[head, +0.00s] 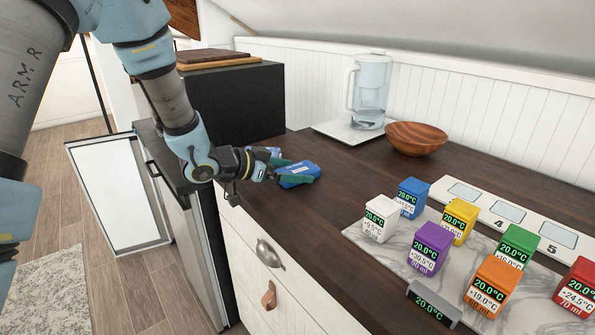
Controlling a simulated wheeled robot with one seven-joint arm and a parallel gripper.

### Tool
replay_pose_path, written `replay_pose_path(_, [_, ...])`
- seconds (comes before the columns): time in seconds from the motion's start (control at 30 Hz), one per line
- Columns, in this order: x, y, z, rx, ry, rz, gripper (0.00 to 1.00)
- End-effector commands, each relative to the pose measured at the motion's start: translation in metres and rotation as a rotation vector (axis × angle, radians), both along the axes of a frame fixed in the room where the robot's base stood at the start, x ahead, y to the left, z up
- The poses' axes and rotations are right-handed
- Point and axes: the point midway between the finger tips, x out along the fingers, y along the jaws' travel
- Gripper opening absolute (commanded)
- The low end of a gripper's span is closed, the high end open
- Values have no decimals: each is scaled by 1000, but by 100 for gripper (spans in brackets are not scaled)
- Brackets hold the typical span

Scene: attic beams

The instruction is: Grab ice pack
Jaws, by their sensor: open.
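A blue ice pack (301,170) with a pale label lies on the dark wooden counter, near its front left edge. My gripper (291,172) reaches in from the left, low over the counter. Its dark green fingers are open, one on the far side of the pack and one on the near side. I cannot tell whether either finger touches the pack. The gripper hides the pack's left end. A small pale and blue thing (262,150) shows just behind the gripper, mostly hidden.
Several coloured cubes with temperature displays stand on a marble board (362,236) at right, before a white numbered panel (473,208). A wooden bowl (416,138) and a water jug (371,92) stand behind. A black box (245,105) stands at back left. The middle counter is clear.

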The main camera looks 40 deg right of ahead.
Motion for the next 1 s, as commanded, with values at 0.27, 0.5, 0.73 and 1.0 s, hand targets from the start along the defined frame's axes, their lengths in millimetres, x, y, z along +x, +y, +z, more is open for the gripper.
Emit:
replay_pose_path(0.27, [0, 0, -1, 0, 0, 1, 93])
replay_pose_path(0.5, [0, 0, -1, 0, 0, 1, 66])
replay_pose_path(0.73, [0, 0, 0, 1, -1, 1, 40])
replay_pose_path(1.0, [0, 0, 0, 1, -1, 1, 10])
